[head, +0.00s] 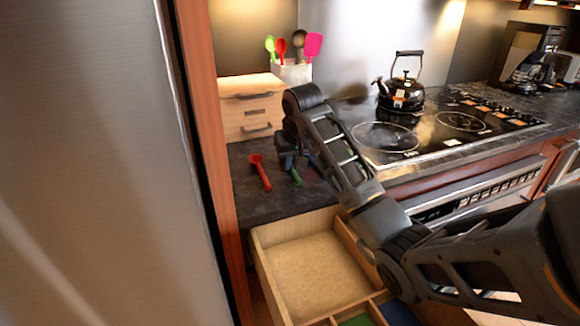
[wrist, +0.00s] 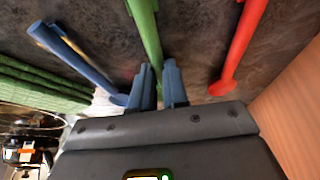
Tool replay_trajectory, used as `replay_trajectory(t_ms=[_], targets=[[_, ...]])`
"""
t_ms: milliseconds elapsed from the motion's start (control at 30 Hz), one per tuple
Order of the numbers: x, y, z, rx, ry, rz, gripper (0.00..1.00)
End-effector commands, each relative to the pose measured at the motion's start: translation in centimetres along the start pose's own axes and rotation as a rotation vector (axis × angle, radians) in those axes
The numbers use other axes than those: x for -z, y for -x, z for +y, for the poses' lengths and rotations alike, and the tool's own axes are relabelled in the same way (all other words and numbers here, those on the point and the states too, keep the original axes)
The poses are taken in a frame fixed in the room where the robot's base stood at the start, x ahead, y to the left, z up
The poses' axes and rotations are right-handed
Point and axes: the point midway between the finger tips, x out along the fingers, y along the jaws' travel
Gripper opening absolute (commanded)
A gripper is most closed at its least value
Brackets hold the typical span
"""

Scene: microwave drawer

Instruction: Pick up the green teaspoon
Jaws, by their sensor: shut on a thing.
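The green teaspoon (head: 296,178) lies along the dark counter, its near end showing just below my gripper (head: 291,163) in the head view. In the wrist view the green teaspoon (wrist: 145,30) runs down between the two blue fingertips of my gripper (wrist: 159,75). My gripper is shut on it. The gripped end is partly hidden by the fingers. The spoon looks to be at or close to the counter surface; I cannot tell whether it is lifted.
A red spoon (head: 262,174) lies left of the green one; a blue spoon (wrist: 75,60) lies on its other side. A small wooden drawer box (head: 250,105) stands behind. An open drawer (head: 315,265) juts out below. A kettle (head: 402,92) sits on the stove.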

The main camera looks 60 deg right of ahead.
Motion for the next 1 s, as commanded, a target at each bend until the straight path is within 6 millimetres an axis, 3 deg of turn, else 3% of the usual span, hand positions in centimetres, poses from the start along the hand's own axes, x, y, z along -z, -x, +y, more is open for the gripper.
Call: replay_trajectory(t_ms=[367, 667, 1000], targets=[[0.0, 0.1, 0.0, 0.0, 0.001, -0.001, 0.0], [1.9, 4.2, 0.1, 0.0, 0.001, 0.005, 0.0], [7.2, 6.5, 6.7, -0.002, -0.003, 0.001, 0.0]])
